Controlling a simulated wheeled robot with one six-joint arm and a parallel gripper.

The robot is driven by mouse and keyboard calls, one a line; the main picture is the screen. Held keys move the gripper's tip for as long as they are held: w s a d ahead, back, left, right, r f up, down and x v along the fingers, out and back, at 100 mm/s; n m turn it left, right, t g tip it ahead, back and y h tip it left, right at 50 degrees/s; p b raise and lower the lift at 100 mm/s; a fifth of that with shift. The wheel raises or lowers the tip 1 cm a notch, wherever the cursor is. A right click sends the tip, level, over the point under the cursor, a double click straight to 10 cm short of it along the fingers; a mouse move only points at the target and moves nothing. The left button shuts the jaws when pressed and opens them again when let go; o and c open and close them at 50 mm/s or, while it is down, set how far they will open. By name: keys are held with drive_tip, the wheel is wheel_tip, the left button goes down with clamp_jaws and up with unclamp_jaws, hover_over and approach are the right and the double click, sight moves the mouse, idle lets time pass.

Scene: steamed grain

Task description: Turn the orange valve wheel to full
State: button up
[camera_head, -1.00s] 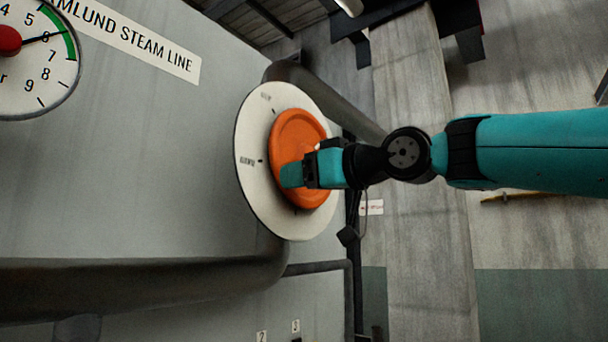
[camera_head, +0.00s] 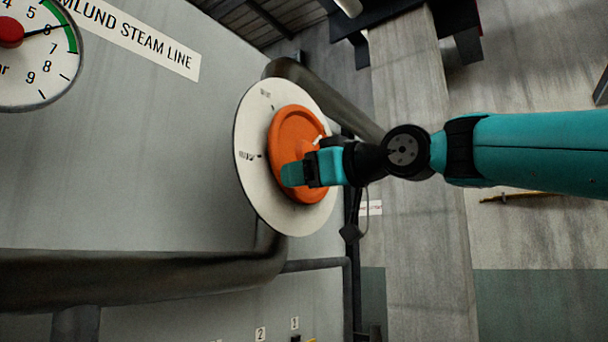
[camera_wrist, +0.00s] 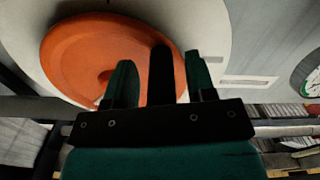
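The orange valve wheel (camera_head: 286,128) sits on a round white dial plate (camera_head: 252,190) on the grey wall panel. The dial lettering is too blurred to read. A pale mark shows at the wheel's right side, beside my gripper. My gripper (camera_head: 298,174) is at the front of the wheel, over its lower half. In the wrist view, the two teal fingers of my gripper (camera_wrist: 160,80) stand apart in front of the orange wheel (camera_wrist: 85,50). A dark bar lies between them with gaps on both sides; I cannot tell what it is. Finger contact with the wheel is unclear.
A round gauge (camera_head: 28,75) with a green band and red hub is at upper left, beside a steam line sign (camera_head: 140,40). A thick grey pipe (camera_head: 140,278) runs below the dial, and another pipe (camera_head: 330,95) passes behind it.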

idle(0.3)
drive_tip(key=b+v, duration=0.6)
drive_tip(key=v, duration=1.1)
drive_tip(key=shift+s+d, duration=0.15)
wheel_tip(320, 180, down, 26)
drive_tip(key=a+m+g+h+b, duration=0.2)
drive_tip(key=a+m+g+h, duration=0.1)
drive_tip(key=m+g+h, duration=0.15)
drive_tip(key=s+d+f+g+h, duration=0.2)
drive_tip(key=s+f, duration=0.6)
drive_tip(key=f, duration=0.4)
drive_tip(key=s+d+f+m+g+h, duration=0.1)
drive_tip(key=s+d+f+g+h, duration=0.1)
drive_tip(key=s+f, duration=0.7)
wheel_tip(320, 180, down, 3)
drive_tip(key=shift+s+f+g+h+b, duration=0.15)
drive_tip(key=shift+s+g+h+b, duration=0.25)
drive_tip(key=shift+g+h, duration=0.6)
